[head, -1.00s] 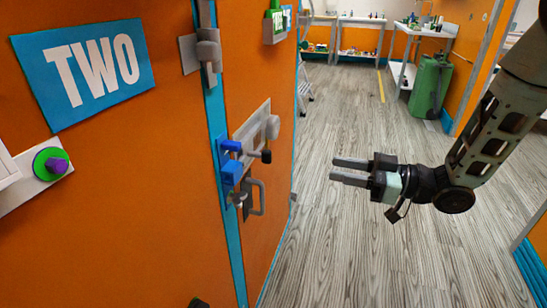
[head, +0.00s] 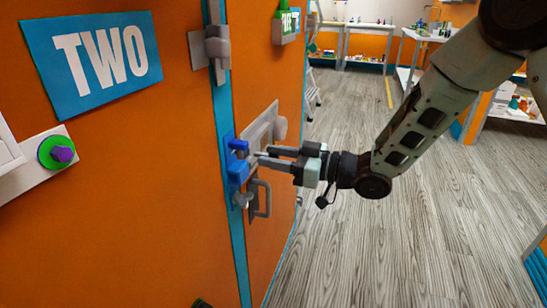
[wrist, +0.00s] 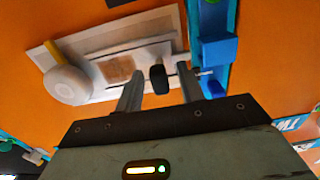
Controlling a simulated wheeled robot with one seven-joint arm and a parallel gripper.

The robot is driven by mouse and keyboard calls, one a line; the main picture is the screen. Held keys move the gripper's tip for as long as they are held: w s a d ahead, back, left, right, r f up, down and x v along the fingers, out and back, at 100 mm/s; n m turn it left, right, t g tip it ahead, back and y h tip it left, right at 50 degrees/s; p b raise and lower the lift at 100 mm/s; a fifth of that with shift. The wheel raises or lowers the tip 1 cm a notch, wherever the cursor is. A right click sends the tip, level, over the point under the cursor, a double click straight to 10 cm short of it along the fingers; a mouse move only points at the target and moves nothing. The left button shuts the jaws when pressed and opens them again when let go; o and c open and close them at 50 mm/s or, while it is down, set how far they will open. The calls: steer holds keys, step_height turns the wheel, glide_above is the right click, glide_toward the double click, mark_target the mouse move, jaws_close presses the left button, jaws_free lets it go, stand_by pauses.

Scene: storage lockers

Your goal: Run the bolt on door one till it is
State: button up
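The bolt sits on a grey metal plate (head: 262,125) on the orange door right of the one marked TWO. Its dark knob (wrist: 158,78) stands out from the plate in the wrist view; a thin rod appears to run from there toward the blue catch (wrist: 217,52). The catch also shows at the door's edge in the head view (head: 237,170). My gripper (head: 264,156) is at the bolt, its fingers open. In the wrist view the fingers (wrist: 160,88) lie either side of the knob with gaps. In the head view they hide the knob.
A grey pull handle (head: 262,198) is just below my gripper. A round grey knob (wrist: 68,85) is at the plate's other end. A latch (head: 214,48) is higher on the door seam. The wooden floor (head: 400,235) to the right is clear.

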steer(key=shift+w+a, duration=0.1)
steer(key=shift+a, duration=0.15)
jaws_close()
steer(key=shift+s+a, duration=0.25)
steer(key=shift+s, duration=0.4)
steer(key=shift+s+a, duration=0.2)
steer(key=shift+s, duration=0.45)
jaws_free()
steer(key=shift+d, duration=0.1)
steer(key=p+v, duration=0.1)
steer(key=v, duration=1.6)
